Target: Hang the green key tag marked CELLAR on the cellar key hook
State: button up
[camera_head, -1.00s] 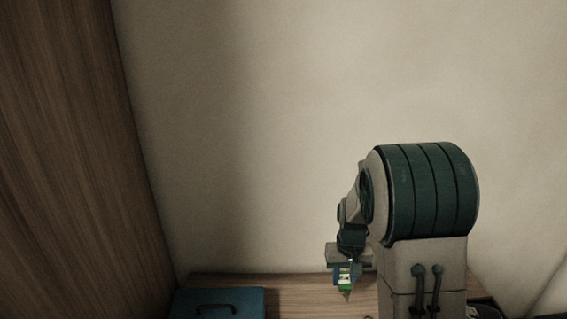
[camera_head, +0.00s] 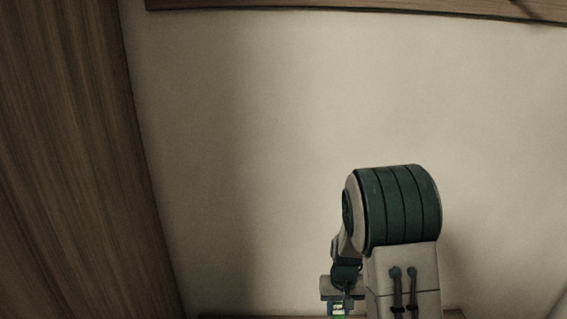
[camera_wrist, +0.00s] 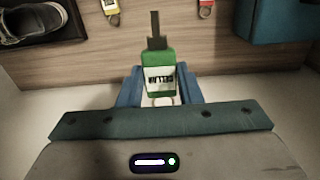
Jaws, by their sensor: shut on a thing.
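The green key tag (camera_wrist: 158,75) has a white label reading CELLAR and a dark key at one end. My gripper (camera_wrist: 160,88) is shut on it, with its blue fingers on either side. A ring shows at the tag's end near the gripper body. In the head view my gripper (camera_head: 338,296) is low, in front of the wall, and the tag (camera_head: 338,312) is partly cut off by the bottom edge. The cellar key hook cannot be made out in either view.
A wooden board (camera_head: 330,8) crosses the wall's top. A wooden panel (camera_head: 70,150) stands at left. In the wrist view, a yellow tag (camera_wrist: 110,6), a red tag (camera_wrist: 205,9), a shoe (camera_wrist: 35,20) on a dark tray and a blue-teal box (camera_wrist: 275,20) lie on the wooden surface.

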aim_at(340, 315)
jog(key=r+p, duration=0.2)
jog(key=s+r+p, duration=0.1)
jog(key=r+p, duration=0.1)
jog(key=p, duration=0.1)
jog(key=shift+d, duration=0.1)
jog(key=shift+p, duration=0.3)
jog(key=shift+d, duration=0.1)
